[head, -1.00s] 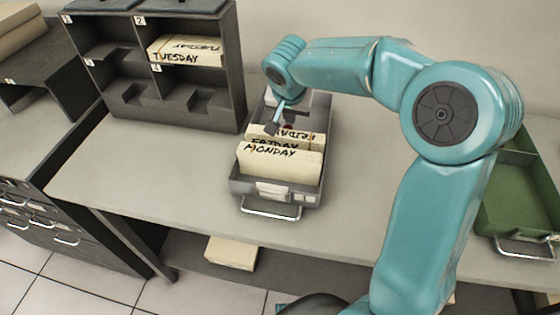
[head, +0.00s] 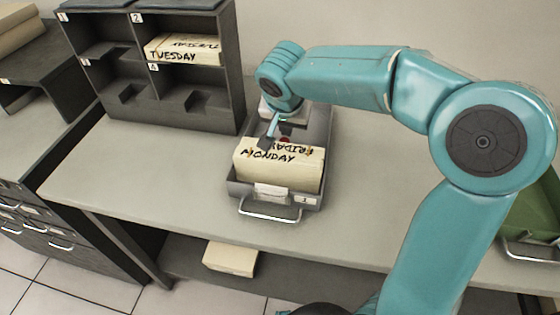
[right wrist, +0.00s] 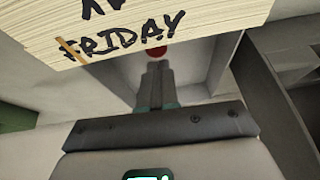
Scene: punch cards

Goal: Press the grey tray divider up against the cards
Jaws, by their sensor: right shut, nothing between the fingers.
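The cream cards (head: 278,170) stand upright in one close pack at the front of the grey tray (head: 322,150). The grey divider is mostly hidden behind the pack; a red knob (head: 285,138) shows there, and also in the right wrist view (right wrist: 155,52). My right gripper (head: 266,142) is shut and empty, at the rear of the pack. In the right wrist view its fingers (right wrist: 157,82) point at the knob, under the cards' FRIDAY edge (right wrist: 125,35). Contact is unclear. My left gripper is out of view.
A dark rack (head: 150,70) with a TUESDAY pack (head: 183,50) stands left of the tray. A green tray (head: 535,220) is at the far right, partly behind my arm. A cream block (head: 230,258) lies on the lower shelf. The table left of the tray is clear.

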